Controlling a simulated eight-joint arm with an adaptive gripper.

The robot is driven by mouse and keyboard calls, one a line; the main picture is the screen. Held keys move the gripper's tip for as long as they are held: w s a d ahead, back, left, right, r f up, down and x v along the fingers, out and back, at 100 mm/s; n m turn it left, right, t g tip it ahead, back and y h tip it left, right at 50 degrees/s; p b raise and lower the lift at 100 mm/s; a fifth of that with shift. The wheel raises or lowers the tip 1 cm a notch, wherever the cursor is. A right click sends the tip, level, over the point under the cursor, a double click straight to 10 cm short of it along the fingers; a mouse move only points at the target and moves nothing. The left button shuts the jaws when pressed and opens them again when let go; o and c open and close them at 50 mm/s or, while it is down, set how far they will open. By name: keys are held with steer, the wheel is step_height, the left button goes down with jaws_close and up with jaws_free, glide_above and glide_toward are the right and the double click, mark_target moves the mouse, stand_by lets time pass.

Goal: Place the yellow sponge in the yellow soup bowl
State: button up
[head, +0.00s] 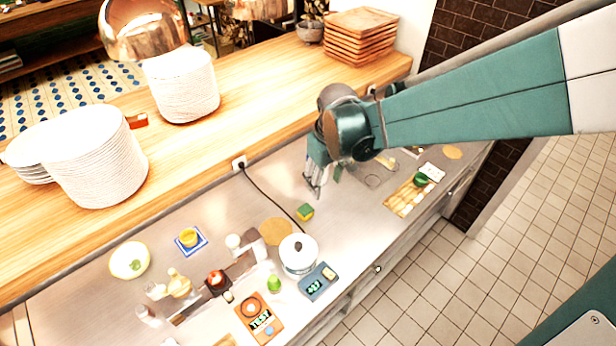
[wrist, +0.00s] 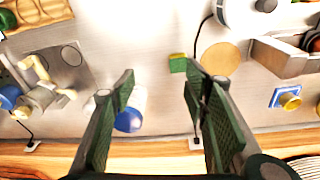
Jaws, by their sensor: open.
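The sponge (head: 305,211), yellow with a green face, lies on the steel counter. In the wrist view the sponge (wrist: 178,63) shows just beyond the tip of the right finger. The yellow soup bowl (head: 130,260), pale inside with something greenish in it, stands at the far left of the counter. I cannot make it out in the wrist view. My gripper (head: 314,188) is open and empty, above the counter beside the sponge. Its spread green-padded fingers (wrist: 158,88) point toward the counter.
A yellow cup (head: 188,238) sits on a blue-edged mat. A blue-and-white object (wrist: 130,118) shows between my fingers. A black cord crosses the counter.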

steer(key=n+g, duration=0.2)
glide_above(303, 208)
steer(key=shift+h, duration=0.3)
step_height(303, 208, down, 9)
steer(key=shift+r, duration=0.2)
steer(key=shift+f, duration=0.1)
steer(key=shift+f, duration=1.25)
steer(key=shift+w+f, duration=0.1)
steer(key=shift+f, duration=2.5)
steer(key=shift+c, duration=0.5)
steer(key=c, duration=0.8)
